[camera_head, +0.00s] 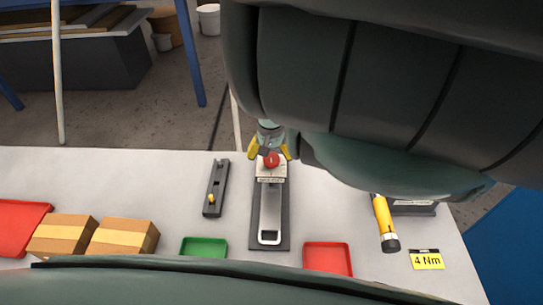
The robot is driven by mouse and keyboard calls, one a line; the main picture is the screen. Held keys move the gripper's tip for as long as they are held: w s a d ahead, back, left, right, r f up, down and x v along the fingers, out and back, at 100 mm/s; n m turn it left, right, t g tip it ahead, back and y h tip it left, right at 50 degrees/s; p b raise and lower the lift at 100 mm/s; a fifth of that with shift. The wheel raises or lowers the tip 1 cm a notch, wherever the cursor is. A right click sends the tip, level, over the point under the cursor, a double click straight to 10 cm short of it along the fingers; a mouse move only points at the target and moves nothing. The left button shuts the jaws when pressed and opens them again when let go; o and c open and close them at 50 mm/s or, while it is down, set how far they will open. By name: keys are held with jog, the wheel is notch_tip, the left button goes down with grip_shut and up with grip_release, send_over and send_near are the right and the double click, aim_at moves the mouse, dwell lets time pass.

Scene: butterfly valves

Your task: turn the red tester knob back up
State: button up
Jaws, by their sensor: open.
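The red tester knob (271,159) sits at the far end of the tester (284,225), a dark base plate with a silver, handle-like piece along it. A small pale label or scale lies just in front of the knob. My gripper (270,153) is above and around the knob, with one yellow fingertip on its left and one on its right. The fingers are apart. I cannot tell whether they touch the knob. The knob's far side is hidden by my gripper.
A dark bar with a yellow peg (211,199) lies left of the tester. A green tray (204,247), a red tray (327,258), cardboard boxes (124,237), a yellow-handled tool (384,222) and a "4 Nm" card (427,260) are around it. My arm covers the upper right.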

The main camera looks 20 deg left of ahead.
jog(key=shift+d+f, duration=0.15)
jog(key=shift+f, duration=0.4)
jog(key=c, duration=1.2)
jog(key=shift+n+b, duration=0.3)
